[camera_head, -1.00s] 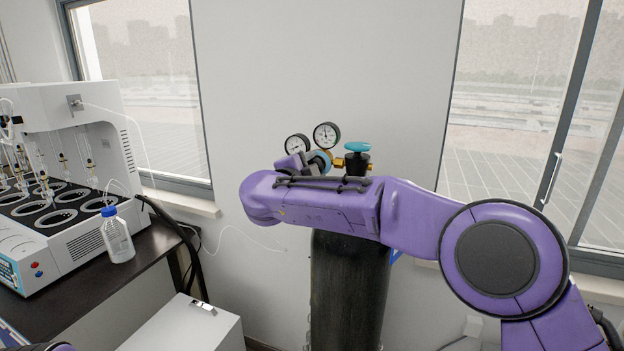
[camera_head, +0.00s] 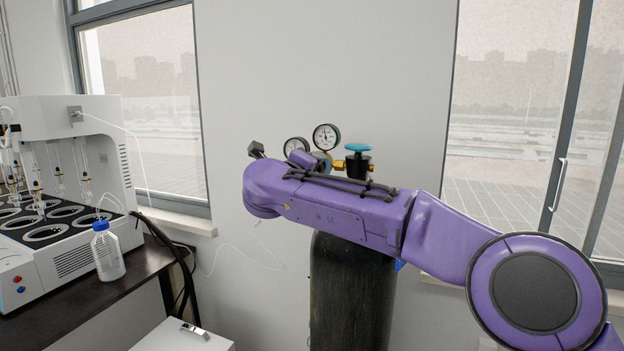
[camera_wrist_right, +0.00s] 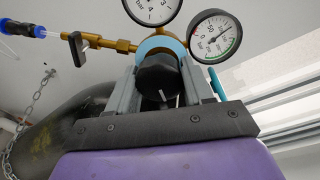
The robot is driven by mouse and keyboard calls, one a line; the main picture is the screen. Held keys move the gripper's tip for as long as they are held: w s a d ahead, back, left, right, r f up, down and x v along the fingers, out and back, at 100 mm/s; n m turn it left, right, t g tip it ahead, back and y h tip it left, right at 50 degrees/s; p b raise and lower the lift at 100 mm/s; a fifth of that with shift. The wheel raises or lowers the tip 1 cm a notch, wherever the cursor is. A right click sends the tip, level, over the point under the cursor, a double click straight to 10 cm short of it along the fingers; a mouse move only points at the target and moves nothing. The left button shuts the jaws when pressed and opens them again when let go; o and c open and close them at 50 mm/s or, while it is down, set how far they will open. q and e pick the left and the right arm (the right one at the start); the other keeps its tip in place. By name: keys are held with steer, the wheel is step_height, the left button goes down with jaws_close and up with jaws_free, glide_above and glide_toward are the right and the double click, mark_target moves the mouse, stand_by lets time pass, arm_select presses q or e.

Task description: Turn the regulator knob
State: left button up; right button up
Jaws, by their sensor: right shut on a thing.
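The regulator has two round gauges, and its right-hand gauge (camera_head: 326,137) shows clearly in the head view above my purple right arm. In the right wrist view, the black regulator knob (camera_wrist_right: 157,82) sits between the two grey fingers of my right gripper (camera_wrist_right: 158,68), which is shut on it. The knob has a thin white mark on its face. In the head view my right arm hides the knob and the fingers. A teal-topped valve (camera_head: 358,149) stands to the right of the gauges. My left gripper is not in view.
The dark gas cylinder (camera_head: 350,295) stands under the regulator, partly behind my right arm. The white distiller (camera_head: 75,150) and a blue-capped bottle (camera_head: 107,252) are on the dark bench at the left. A chain (camera_wrist_right: 35,100) hangs beside the cylinder in the wrist view.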

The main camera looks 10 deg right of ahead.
steer(key=shift+m, duration=0.4)
steer(key=shift+b, duration=0.3)
